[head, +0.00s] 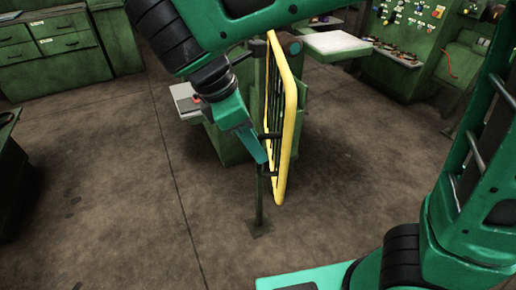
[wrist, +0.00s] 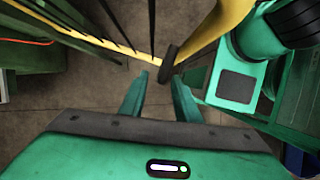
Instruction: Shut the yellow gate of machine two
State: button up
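The yellow gate (head: 290,120) has a tubular frame with dark bars and stands nearly edge-on in the head view, beside a slim green post (head: 259,180). It juts toward me from a green machine (head: 228,140); no machine number is readable. My gripper (head: 262,157) points down at the gate's left side, by the post. In the wrist view my gripper (wrist: 159,78) has its two fingers apart with nothing clearly between them. A short black cylinder on the gate (wrist: 215,28) lies just beyond the fingertips; I cannot tell whether they touch it.
Green drawer cabinets (head: 60,45) stand at the back left. A control panel (head: 405,25) with knobs and a pale-topped table (head: 335,44) are at the back right. A dark green edge (head: 10,150) shows at far left. The concrete floor (head: 120,190) left of the gate is clear.

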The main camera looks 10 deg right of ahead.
aim_at(259, 173)
jog(key=shift+x, duration=1.5)
grip_shut()
